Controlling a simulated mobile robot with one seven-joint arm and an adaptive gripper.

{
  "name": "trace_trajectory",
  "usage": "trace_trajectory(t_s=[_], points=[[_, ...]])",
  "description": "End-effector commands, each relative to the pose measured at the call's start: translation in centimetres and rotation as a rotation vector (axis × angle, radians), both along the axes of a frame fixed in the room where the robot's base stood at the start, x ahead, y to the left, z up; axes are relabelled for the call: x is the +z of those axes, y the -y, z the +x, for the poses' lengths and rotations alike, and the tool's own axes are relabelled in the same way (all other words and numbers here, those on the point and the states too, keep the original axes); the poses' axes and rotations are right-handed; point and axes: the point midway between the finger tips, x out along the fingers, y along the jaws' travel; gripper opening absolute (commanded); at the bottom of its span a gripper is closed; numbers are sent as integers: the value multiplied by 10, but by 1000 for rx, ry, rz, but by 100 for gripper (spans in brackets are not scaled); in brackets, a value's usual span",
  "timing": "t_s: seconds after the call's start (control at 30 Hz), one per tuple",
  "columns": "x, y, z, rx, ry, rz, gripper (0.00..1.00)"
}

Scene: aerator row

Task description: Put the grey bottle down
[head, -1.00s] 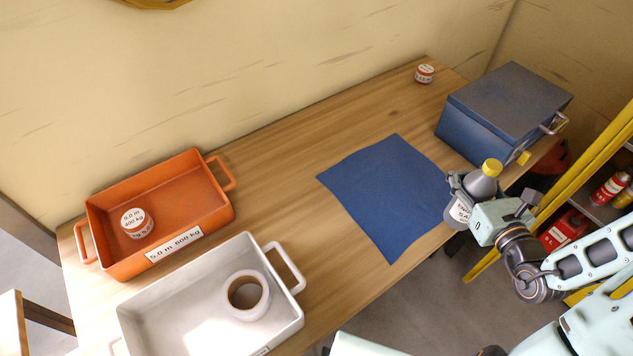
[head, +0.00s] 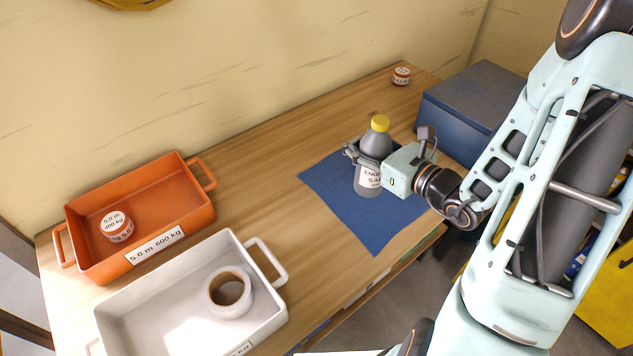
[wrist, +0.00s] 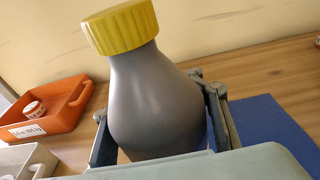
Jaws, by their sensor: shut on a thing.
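The grey bottle (head: 376,146) has a yellow cap and a white label, and it is upright. My gripper (head: 362,156) is shut on its body from the right side. In the head view the bottle is over the blue mat (head: 330,185); I cannot tell whether its base touches the mat. The wrist view shows the bottle (wrist: 155,100) close up between the fingers, with its base hidden. The mat also shows there at the right (wrist: 270,130).
A blue box (head: 470,105) stands right of the mat. A small labelled tin (head: 401,75) sits at the back. Wood around the mat's left is clear.

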Motion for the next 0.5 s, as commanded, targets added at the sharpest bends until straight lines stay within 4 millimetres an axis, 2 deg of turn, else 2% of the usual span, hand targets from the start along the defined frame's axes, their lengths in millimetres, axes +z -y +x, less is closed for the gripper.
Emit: trace_trajectory(t_s=[0.3,0.5], points=[[36,-38,-2,125,2,-8,0],[54,-52,-7,163,-3,-6,0]])
